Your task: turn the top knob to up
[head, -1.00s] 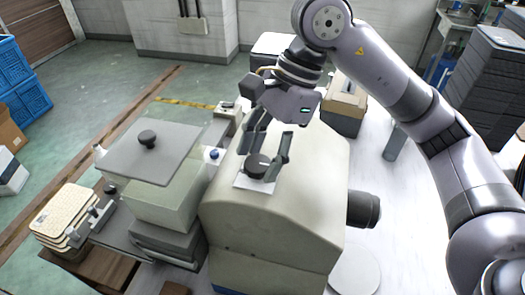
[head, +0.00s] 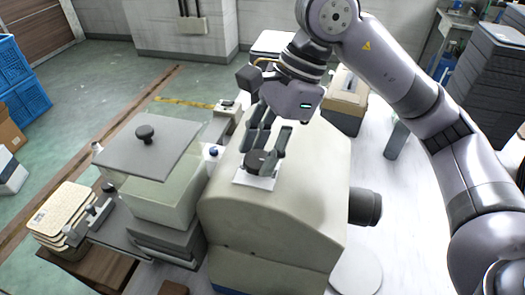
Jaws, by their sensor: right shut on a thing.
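The top knob (head: 258,161) is a dark round knob on a small white plate (head: 256,181) on the sloping top of the cream machine (head: 270,219). My right gripper (head: 263,156) reaches down from above with its fingers on either side of the knob, shut on it. The fingers hide part of the knob, and I cannot read its exact pointing direction. My left gripper is not in view.
A grey lidded box with a black knob (head: 146,134) stands left of the machine. A dark cylinder (head: 364,207) sticks out of the machine's right side. Blue crates (head: 25,85) stand at the left edge.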

